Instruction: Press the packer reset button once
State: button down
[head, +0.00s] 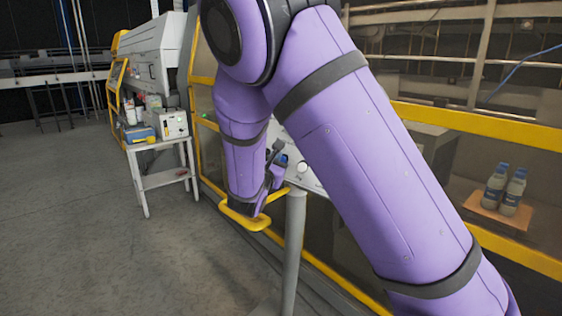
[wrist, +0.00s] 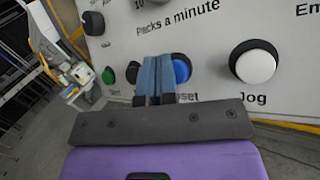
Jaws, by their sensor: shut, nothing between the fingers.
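The control panel (wrist: 215,35) fills the upper part of the wrist view. Its blue button (wrist: 183,70) sits above a label of which only "eset" shows, so this is the reset button. My gripper (wrist: 158,65) has its two blue fingers shut together, empty, and they point at the panel. The fingers cover the left part of the blue button. I cannot tell whether they touch it. In the head view the control panel (head: 305,176) is partly hidden behind my arm.
A white Jog button (wrist: 253,65) is right of the blue one, a green button (wrist: 108,77) left. A dark knob (wrist: 93,22) is at upper left.

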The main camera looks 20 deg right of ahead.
jog(key=shift+w+d+f, duration=0.15)
jog(key=shift+d, duration=0.15)
dwell(0.6)
jog(key=shift+a, duration=0.1)
jog(key=shift+s+a+r, duration=0.3)
jog(key=shift+a+r, duration=0.1)
jog(key=shift+a, duration=0.1)
dwell(0.4)
jog(key=shift+s+a+r, duration=0.3)
jog(key=shift+a+r, duration=0.1)
jog(key=shift+a, duration=0.25)
jog(key=shift+s+a+r, duration=0.35)
jog(key=shift+a+r, duration=0.1)
jog(key=shift+a, duration=0.25)
jog(key=shift+s+a+r, duration=0.3)
jog(key=shift+a+r, duration=0.1)
jog(key=shift+a, duration=0.25)
